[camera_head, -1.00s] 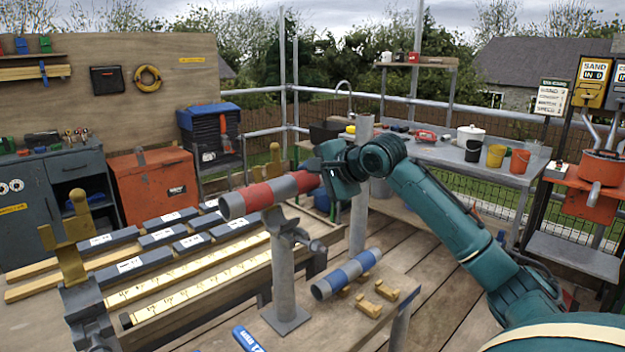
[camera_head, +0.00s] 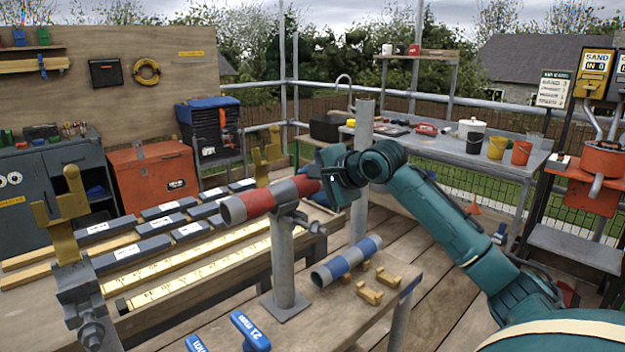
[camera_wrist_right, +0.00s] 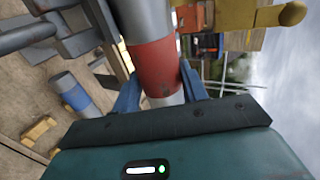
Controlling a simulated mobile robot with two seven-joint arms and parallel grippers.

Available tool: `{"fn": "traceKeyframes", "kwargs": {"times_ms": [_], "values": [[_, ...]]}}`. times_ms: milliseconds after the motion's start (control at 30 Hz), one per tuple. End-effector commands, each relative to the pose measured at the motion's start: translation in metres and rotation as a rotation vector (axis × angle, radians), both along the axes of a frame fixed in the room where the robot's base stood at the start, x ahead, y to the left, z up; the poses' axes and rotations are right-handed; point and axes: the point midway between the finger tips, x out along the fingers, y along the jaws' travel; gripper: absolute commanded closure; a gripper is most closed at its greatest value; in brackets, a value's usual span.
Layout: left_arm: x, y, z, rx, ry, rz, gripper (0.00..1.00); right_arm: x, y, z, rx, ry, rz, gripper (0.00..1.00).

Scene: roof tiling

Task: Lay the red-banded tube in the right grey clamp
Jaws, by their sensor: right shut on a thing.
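The red-banded tube (camera_head: 258,202) is grey with red bands and lies near level, its hollow end at the left. My right gripper (camera_head: 326,180) is shut on its right end; the wrist view shows the blue fingers (camera_wrist_right: 160,90) on both sides of the tube (camera_wrist_right: 155,65). A grey clamp (camera_head: 292,216) on a grey post stands directly beneath the tube's middle. The tube covers part of the clamp, so I cannot tell whether they touch. Another grey clamp-like fixture (camera_head: 88,300) with a brass-coloured upright is at the lower left. My left gripper is not in view.
Blue-handled tools (camera_head: 250,331) lie at the front edge. A tall grey post (camera_head: 362,170) stands just behind my right gripper. Slate-coloured blocks (camera_head: 152,245) lie to the left.

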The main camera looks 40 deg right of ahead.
Motion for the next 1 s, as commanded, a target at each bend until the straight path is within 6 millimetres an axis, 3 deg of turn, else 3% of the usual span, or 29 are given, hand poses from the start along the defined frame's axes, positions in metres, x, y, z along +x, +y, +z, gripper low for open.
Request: {"fn": "traceKeyframes", "kwargs": {"times_ms": [467,500,800,1000], "values": [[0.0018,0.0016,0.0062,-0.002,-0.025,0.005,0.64,0.0002,0.0,-0.0043,0.001,-0.006,0.0,0.92],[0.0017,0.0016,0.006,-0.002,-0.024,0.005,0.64,0.0002,0.0,-0.0044,0.001,-0.006,0.0,0.55],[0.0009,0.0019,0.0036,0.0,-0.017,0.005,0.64,0.0001,0.0,-0.0054,0.001,-0.003,0.0,0.31],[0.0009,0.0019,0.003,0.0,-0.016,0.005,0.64,-0.0002,0.0001,-0.0078,-0.001,0.003,0.0,0.31]]}}
